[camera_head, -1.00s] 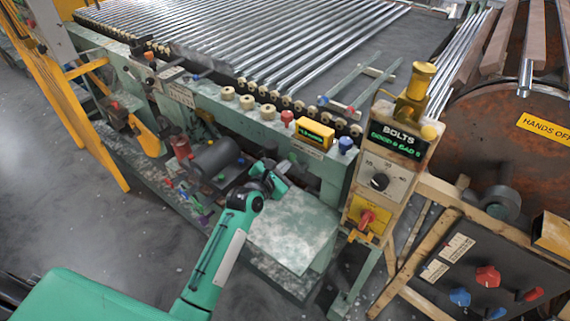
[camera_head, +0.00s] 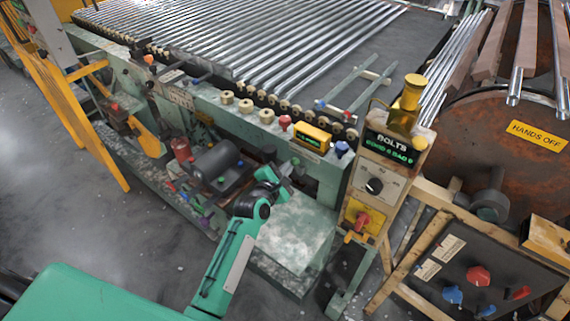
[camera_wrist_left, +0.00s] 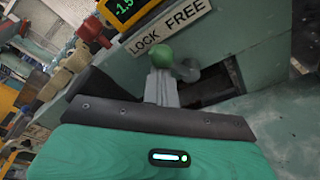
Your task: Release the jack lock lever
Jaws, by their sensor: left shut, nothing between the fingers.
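The jack lock lever shows in the wrist view as a green ball knob (camera_wrist_left: 162,57) with a grey metal part beside it. It is below a white plate reading "LOCK FREE" (camera_wrist_left: 170,27) on the green machine side. My left gripper (camera_head: 287,168) is at the machine's front, above the pale worn platform. In the wrist view its grey fingers (camera_wrist_left: 162,88) are shut and empty, just in front of the knob. I cannot tell whether they touch it. The fingers hide the lower part of the lever. My right gripper is not in view.
A yellow display box (camera_head: 312,137) and a red knob (camera_head: 285,122) sit on the machine rail above. A dark motor (camera_head: 216,158) is left of my gripper. A control post (camera_head: 372,185) stands to the right. The pale platform (camera_head: 298,235) below is clear.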

